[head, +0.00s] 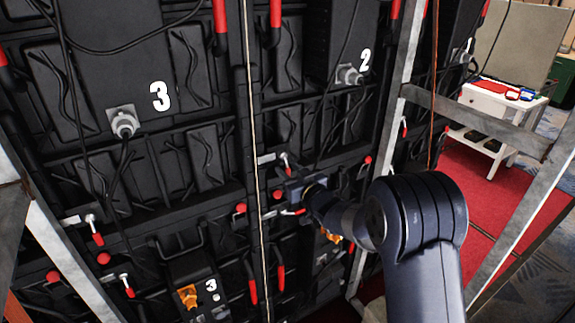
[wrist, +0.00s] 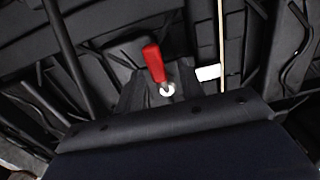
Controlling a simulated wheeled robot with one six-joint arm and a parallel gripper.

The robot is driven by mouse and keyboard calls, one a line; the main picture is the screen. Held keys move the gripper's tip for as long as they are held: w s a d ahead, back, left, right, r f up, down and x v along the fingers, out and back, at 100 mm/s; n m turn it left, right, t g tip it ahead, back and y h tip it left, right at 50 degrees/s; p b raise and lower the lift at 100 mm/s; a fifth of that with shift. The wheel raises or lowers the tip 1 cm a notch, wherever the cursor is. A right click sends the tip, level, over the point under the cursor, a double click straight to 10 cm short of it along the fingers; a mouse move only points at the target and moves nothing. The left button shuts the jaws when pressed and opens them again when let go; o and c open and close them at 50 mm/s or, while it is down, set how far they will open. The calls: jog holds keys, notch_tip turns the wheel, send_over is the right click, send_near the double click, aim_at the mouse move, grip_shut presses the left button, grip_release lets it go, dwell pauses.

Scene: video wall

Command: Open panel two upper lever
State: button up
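Panel two is a black video-wall panel marked with a white 2 (head: 365,60), right of centre in the head view. My gripper (head: 292,187) is at the wall, below and left of that number, at the seam between panels two and three. A small lever (head: 285,159) with a silver shaft shows just above my gripper and is partly hidden by it. In the wrist view a red-handled lever (wrist: 154,64) with a pale round end stands just beyond my dark gripper body.
Panel three (head: 160,97) is on the left, with red-tipped levers (head: 97,238) and hanging cables. Metal frame posts (head: 395,110) stand close to my arm on the right. A white table (head: 500,105) stands on red carpet (head: 470,185) further right.

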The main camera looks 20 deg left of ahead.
jog(key=shift+w+a, duration=0.45)
jog(key=shift+a, duration=0.1)
grip_shut()
